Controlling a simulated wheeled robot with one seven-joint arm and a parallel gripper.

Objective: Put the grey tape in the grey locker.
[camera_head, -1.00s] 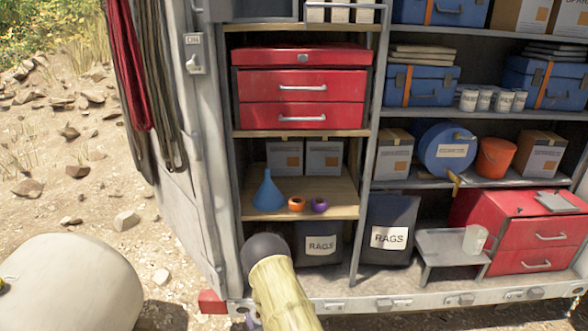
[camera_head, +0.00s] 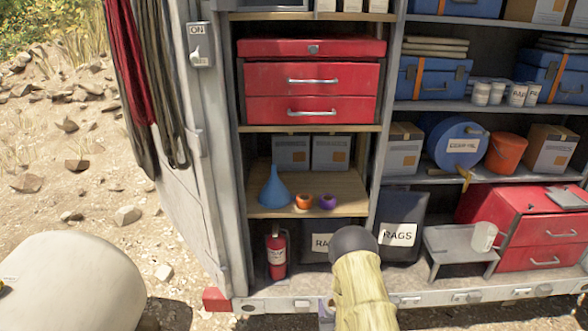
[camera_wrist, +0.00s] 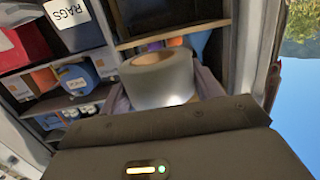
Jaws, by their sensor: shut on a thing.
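A grey tape roll (camera_wrist: 160,82) is held in my gripper (camera_wrist: 160,90) in the wrist view, with a finger on each side of it. The gripper is shut on the tape. The head view shows my arm at the bottom but not the gripper or tape. A grey box-like unit (camera_head: 262,5) shows at the top edge of the head view, left of the white containers. It is mostly cut off, and I cannot tell whether it is the grey locker.
A wooden shelf (camera_head: 345,205) holds a blue funnel (camera_head: 273,188), an orange roll (camera_head: 304,202) and a purple roll (camera_head: 327,202). A red toolbox (camera_head: 310,82) is above. A fire extinguisher (camera_head: 276,252) and rags bins (camera_head: 400,212) stand below. A metal post divides the shelves.

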